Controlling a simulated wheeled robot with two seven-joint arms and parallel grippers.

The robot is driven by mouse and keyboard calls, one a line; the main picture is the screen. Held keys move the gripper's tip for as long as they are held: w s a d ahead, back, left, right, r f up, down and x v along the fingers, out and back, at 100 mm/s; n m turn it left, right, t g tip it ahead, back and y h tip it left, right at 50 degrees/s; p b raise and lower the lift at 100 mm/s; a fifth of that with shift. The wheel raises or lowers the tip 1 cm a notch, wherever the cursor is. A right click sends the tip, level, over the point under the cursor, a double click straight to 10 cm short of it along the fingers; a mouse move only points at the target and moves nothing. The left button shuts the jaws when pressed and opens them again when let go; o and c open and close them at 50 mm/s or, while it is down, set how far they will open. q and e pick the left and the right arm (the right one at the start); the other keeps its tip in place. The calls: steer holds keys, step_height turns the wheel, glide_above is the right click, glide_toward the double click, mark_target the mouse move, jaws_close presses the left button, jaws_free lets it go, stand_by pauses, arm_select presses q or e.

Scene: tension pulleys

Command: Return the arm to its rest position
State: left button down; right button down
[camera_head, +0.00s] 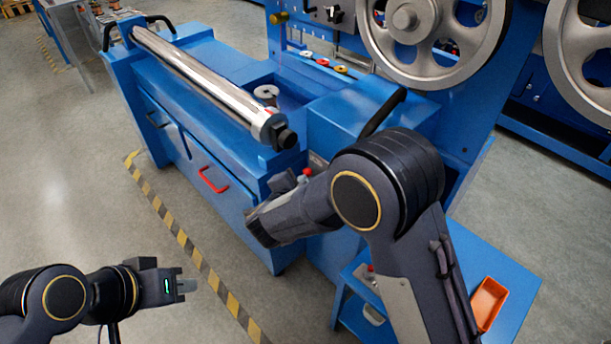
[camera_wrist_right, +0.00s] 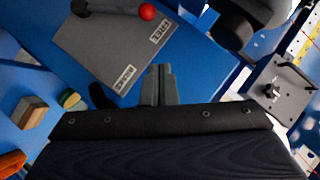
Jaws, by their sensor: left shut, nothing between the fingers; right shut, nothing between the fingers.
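My left gripper (camera_head: 186,286) is at the lower left in the head view, shut and empty over the grey floor. My right arm comes in from the lower right in the head view and reaches left across the front of the blue machine (camera_head: 220,90). Its fingertips cannot be made out there. In the right wrist view my right gripper (camera_wrist_right: 158,72) is shut and empty, its fingers in front of a grey labelled plate (camera_wrist_right: 115,45). A lever with a red knob (camera_wrist_right: 147,12) lies at the top of that plate; the red knob also shows in the head view (camera_head: 307,172).
A metal roller (camera_head: 200,75) lies along the machine's top, its dark end near my right arm. Large pulley wheels (camera_head: 405,18) stand behind. A blue side table with an orange bin (camera_head: 487,303) is at the lower right. Open floor with striped tape (camera_head: 185,243) lies left.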

steer(key=shift+s+a+r, duration=0.15)
steer(key=shift+s+r, duration=0.05)
steer(key=shift+s, duration=0.25)
steer(key=s+d+r+n+g+y, duration=0.1)
steer(key=s+d+r+n+y, duration=0.15)
steer(key=d+r+y, duration=0.35)
steer(key=s+d+r+n+y, duration=0.25)
steer(key=d+r+n, duration=0.2)
steer(key=r, duration=0.45)
steer(key=s+d+f+n+g+p, duration=0.1)
steer(key=s+d+f+n+g, duration=0.1)
steer(key=s+d, duration=0.5)
steer(key=s+d+f+n+g+h, duration=0.1)
steer(key=s+d+n+g, duration=0.1)
steer(key=s, duration=0.8)
steer(key=s+d+f+n+g+p, duration=0.1)
steer(key=s+d+f+g, duration=0.1)
steer(key=s+d, duration=0.5)
step_height(320, 180, up, 12)
steer(key=s+a+p, duration=0.1)
steer(key=a+p, duration=0.1)
steer(key=p, duration=0.9)
steer(key=shift+s+a+n, duration=0.25)
steer(key=shift+a+n, duration=0.05)
steer(key=shift+a, duration=0.05)
